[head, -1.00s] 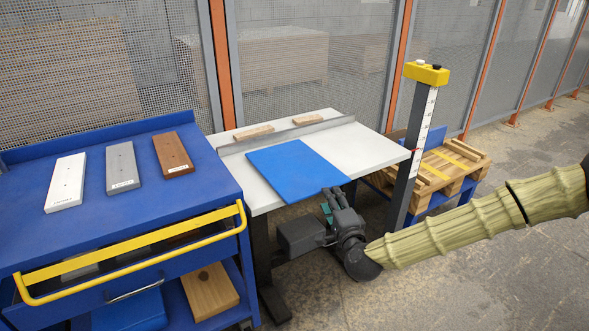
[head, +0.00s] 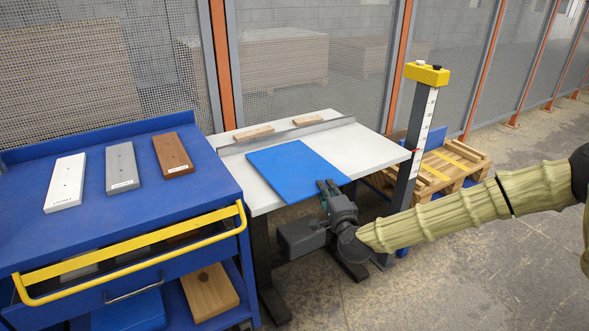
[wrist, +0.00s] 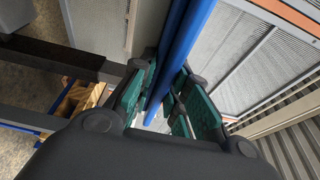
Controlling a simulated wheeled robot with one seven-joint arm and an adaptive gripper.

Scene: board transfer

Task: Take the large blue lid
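The large blue lid (head: 292,170) is a flat blue panel lying on the white table (head: 365,150), its near edge reaching the table's front edge. My gripper (head: 327,187) is at that near edge, close to the lid's front right corner. In the wrist view the lid shows edge-on as a blue strip (wrist: 186,40) running between the two green-padded fingers of my gripper (wrist: 163,98). The fingers stand apart on either side of it, with a light gap beside the strip. Their tips are partly hidden behind the lid and finger links.
A blue cart (head: 90,215) with white, grey and brown boards stands at the left. A metal rail (head: 285,134) and two wooden blocks lie behind the lid. A measuring post (head: 420,130) with a yellow top stands right of the table, before a wooden pallet (head: 455,165).

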